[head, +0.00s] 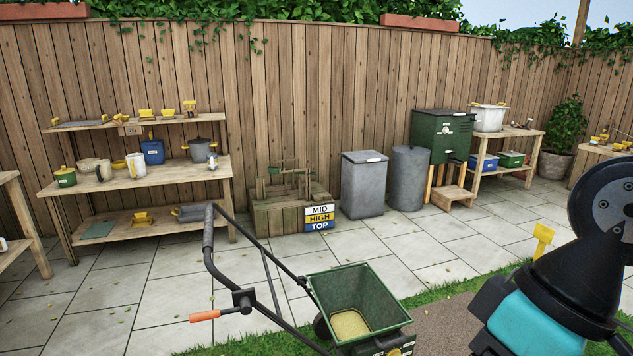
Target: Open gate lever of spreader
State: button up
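The spreader (394,310) stands in the foreground, with a green open hopper that has yellowish grain (349,325) at its bottom. Its dark tubular handle (225,273) rises to the left. A lever with an orange grip (205,316) sticks out to the left from a black clamp (244,299) on this handle; it looks roughly level. It appears to be the gate lever. The gate under the hopper is hidden. My arm shows at the lower right, apart from the spreader. The fingers of my gripper are not in view.
Grey paving (150,285) left of the spreader is clear. Behind stand wooden shelves (135,178) with pots, a wooden crate (270,215) with a MID/HIGH/TOP sign, grey bins (364,187) and a green cabinet (441,135). A yellow marker (542,237) stands near my arm.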

aim_at(244, 307)
jog(key=u, duration=0.65)
jog(key=i, duration=0.8)
